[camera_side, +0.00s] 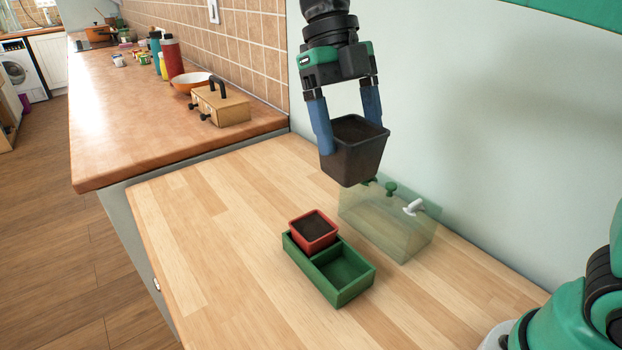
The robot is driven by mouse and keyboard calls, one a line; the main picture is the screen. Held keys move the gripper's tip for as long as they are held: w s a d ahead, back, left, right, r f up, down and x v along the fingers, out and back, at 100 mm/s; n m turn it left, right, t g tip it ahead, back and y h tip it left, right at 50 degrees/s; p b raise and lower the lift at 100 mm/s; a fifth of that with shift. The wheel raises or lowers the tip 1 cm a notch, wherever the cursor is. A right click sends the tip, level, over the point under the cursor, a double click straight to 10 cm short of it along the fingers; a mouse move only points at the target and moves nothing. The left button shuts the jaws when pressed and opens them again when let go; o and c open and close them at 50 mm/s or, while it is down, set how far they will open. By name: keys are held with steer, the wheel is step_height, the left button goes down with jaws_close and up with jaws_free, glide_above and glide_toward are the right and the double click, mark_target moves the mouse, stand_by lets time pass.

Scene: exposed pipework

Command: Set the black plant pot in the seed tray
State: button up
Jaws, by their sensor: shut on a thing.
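The black plant pot (353,160) is square, tapered and filled with dark soil. My gripper (346,128) is shut on it, one blue finger on its left side and the other at its far right side. The pot hangs upright above the table, up and to the right of the seed tray. The green seed tray (343,296) lies on the wooden table with two compartments. A red pot (313,232) with soil sits in its back-left compartment. The front-right compartment (341,270) is empty.
A see-through greenish box (385,228) with green and white knobs stands behind the tray near the wall. The table's left side is clear.

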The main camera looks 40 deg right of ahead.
step_height(320, 180, down, 20)
steer(key=shift+d+r, duration=0.1)
stand_by(0.4)
steer(key=o, duration=1.2)
